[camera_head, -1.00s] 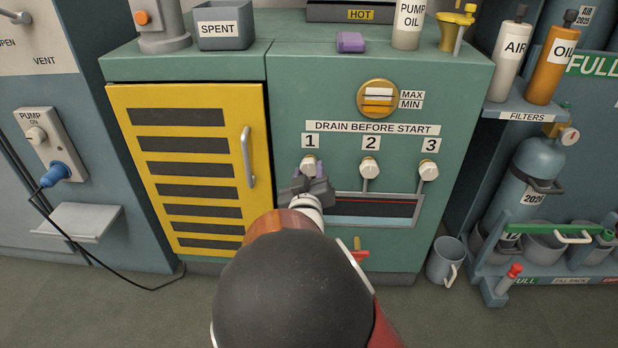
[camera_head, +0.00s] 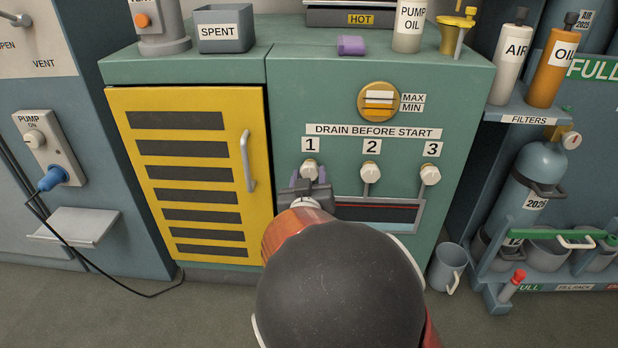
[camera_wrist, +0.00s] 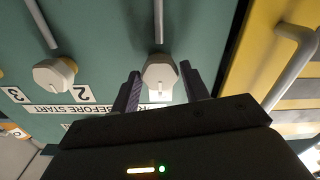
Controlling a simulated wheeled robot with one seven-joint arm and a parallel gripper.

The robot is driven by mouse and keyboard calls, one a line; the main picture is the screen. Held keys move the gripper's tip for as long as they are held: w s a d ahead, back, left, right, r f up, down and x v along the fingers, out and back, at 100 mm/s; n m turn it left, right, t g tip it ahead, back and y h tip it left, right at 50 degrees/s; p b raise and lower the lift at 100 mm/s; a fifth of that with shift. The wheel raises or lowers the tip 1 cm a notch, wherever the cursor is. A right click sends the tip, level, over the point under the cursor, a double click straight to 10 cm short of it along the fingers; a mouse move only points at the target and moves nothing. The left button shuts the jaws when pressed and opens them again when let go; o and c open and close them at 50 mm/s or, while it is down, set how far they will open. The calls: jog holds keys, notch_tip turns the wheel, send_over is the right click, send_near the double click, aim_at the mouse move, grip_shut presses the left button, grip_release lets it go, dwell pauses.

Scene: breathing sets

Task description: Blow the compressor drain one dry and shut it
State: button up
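Drain one's white knob (camera_head: 310,168) is on the green compressor front (camera_head: 300,110) under the label 1. It also shows in the wrist view (camera_wrist: 160,72), on a thin grey stem. My gripper (camera_head: 309,180) is just below and in front of this knob in the head view. In the wrist view its two purple-grey fingers (camera_wrist: 161,90) are apart, one on each side of the knob, with narrow gaps. I cannot tell whether either finger touches it. Knobs 2 (camera_head: 371,172) and 3 (camera_head: 430,175) are to the right. Drain one's outlet is hidden.
A framed recess (camera_head: 388,228) lies below the drains, partly hidden by my arm. The yellow louvred door (camera_head: 190,200) with its vertical handle (camera_head: 248,160) is close on the left. A grey mug (camera_head: 447,266) stands on the floor at right, beside the cylinder rack (camera_head: 490,283).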

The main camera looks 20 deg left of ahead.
jog(key=shift+o, duration=1.4)
jog(key=shift+s, duration=0.15)
jog(key=p+v, duration=0.1)
jog(key=v, duration=0.6)
jog(key=shift+s, duration=0.3)
jog(key=shift+d, duration=0.1)
